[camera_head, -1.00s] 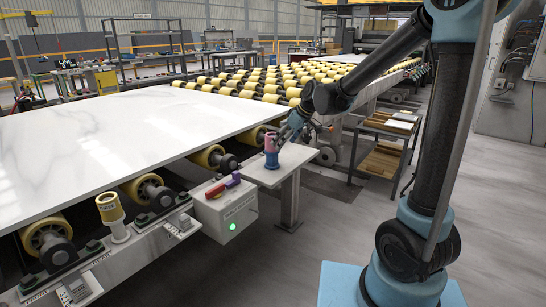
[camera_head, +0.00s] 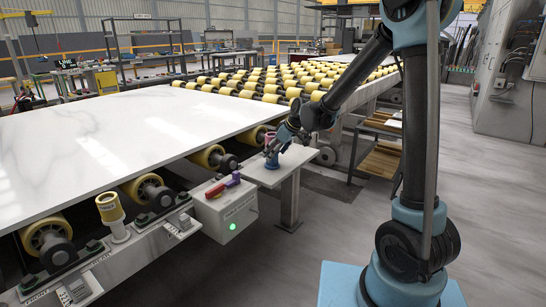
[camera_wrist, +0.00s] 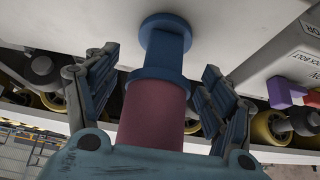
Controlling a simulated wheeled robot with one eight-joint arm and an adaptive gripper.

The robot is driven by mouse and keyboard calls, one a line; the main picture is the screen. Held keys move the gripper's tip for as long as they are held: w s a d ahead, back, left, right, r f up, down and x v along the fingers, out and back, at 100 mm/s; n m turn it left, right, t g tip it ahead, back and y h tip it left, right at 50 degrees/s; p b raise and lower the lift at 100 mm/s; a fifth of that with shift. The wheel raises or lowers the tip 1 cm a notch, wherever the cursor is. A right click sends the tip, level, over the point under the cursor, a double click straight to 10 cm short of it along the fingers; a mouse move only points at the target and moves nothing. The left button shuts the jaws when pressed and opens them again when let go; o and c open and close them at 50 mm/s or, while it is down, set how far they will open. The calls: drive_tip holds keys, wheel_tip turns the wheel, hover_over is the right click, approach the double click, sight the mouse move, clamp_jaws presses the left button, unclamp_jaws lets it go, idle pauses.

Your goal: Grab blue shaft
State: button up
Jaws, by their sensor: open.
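The blue shaft (camera_head: 271,162) stands upright on the small light table (camera_head: 300,160) beside the stone slab. In the wrist view the blue shaft (camera_wrist: 166,48) has a wide round flange at its base and a thicker collar. A dull red cylinder (camera_wrist: 152,112) sits in line with it, on the side nearer my palm. My gripper (camera_wrist: 160,65) is open. Its two fingers lie on either side of the collar and red cylinder, with visible gaps. In the head view my gripper (camera_head: 276,145) partly hides the red cylinder.
A grey control box (camera_head: 227,208) with a green light stands left of the table, with red and purple pieces (camera_head: 223,185) on top. The white stone slab (camera_head: 110,140) lies on yellow rollers to the left. Open floor is at front right.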

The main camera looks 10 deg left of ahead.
drive_tip(key=shift+w+a+f, duration=0.1)
drive_tip(key=shift+a+f, duration=0.15)
drive_tip(key=shift+f, duration=0.2)
drive_tip(key=c, duration=1.2)
drive_tip(key=shift+c, duration=0.4)
drive_tip(key=shift+r, duration=0.15)
